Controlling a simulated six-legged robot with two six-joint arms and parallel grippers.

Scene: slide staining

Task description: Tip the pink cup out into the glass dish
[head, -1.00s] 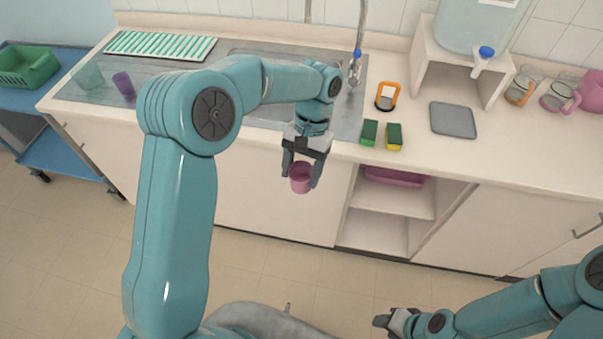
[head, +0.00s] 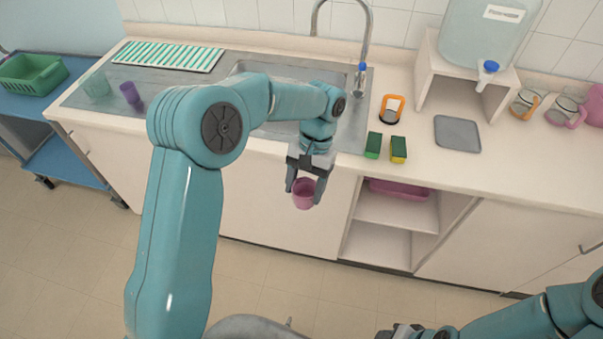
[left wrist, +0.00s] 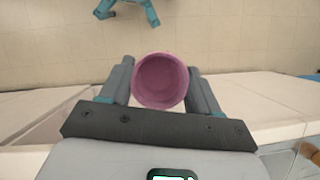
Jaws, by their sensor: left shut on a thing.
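The pink cup (head: 304,196) hangs in front of the cabinet, out from the counter's front edge. My left gripper (head: 305,188) is shut on it, one finger on each side. In the left wrist view the cup (left wrist: 161,82) shows its round open mouth between the fingers (left wrist: 160,85). I cannot make out any contents. In the head view the cup looks roughly upright. I cannot pick out a glass dish with certainty. My right gripper (head: 400,332) is cut off at the bottom edge, and its fingers do not show clearly.
The sink (head: 285,68) and tap (head: 362,75) are behind my left arm. Two sponges (head: 373,145), an orange-framed item (head: 392,109) and a grey mat (head: 457,133) lie on the counter. A clear glass (head: 96,86) and purple cup (head: 131,94) stand at the left.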

